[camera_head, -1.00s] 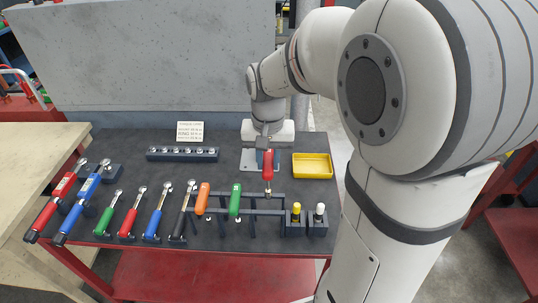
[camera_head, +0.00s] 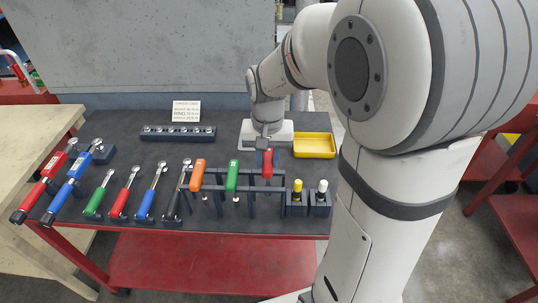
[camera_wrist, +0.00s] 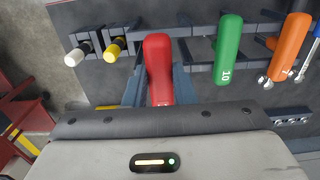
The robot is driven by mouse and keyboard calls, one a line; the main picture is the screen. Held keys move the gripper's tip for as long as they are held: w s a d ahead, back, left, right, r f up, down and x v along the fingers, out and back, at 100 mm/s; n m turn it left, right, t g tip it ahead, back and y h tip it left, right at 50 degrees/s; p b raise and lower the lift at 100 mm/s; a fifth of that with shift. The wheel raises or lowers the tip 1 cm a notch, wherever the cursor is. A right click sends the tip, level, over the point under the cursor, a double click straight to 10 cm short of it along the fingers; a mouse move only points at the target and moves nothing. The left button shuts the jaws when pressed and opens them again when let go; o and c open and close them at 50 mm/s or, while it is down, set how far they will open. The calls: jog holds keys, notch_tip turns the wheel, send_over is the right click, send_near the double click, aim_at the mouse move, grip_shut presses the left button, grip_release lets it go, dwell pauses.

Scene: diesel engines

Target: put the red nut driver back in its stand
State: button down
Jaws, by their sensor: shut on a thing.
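The red nut driver (camera_head: 267,163) is upright at the right end of its dark stand (camera_head: 250,189), its handle in line with the stand's right-hand slot. My gripper (camera_head: 264,148) is shut on its handle from behind. In the wrist view the red handle (camera_wrist: 158,60) sits between the two fingers of my gripper (camera_wrist: 157,88). The driver's shaft is hidden, so I cannot tell whether it is seated. A green driver (camera_head: 232,176) and an orange driver (camera_head: 198,175) hang in the stand to the left.
Yellow-topped (camera_head: 297,190) and white-topped (camera_head: 321,191) tools stand in holders just right of the stand. A yellow tray (camera_head: 314,146) lies behind them. Several ratchets and torque wrenches fill the left. A socket rail (camera_head: 178,132) lies at the back.

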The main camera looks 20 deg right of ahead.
jog(key=shift+f+b, duration=1.4)
jog(key=shift+f, duration=0.7)
jog(key=shift+s+f+b, duration=0.1)
jog(key=shift+f+b, duration=0.4)
jog(key=shift+f, duration=0.2)
jog(key=c, duration=1.1)
grip_release()
jog(key=shift+o, duration=0.2)
jog(key=o, duration=0.3)
jog(key=shift+r, duration=0.2)
jog(key=shift+r+p, duration=1.3)
jog(key=shift+r, duration=0.2)
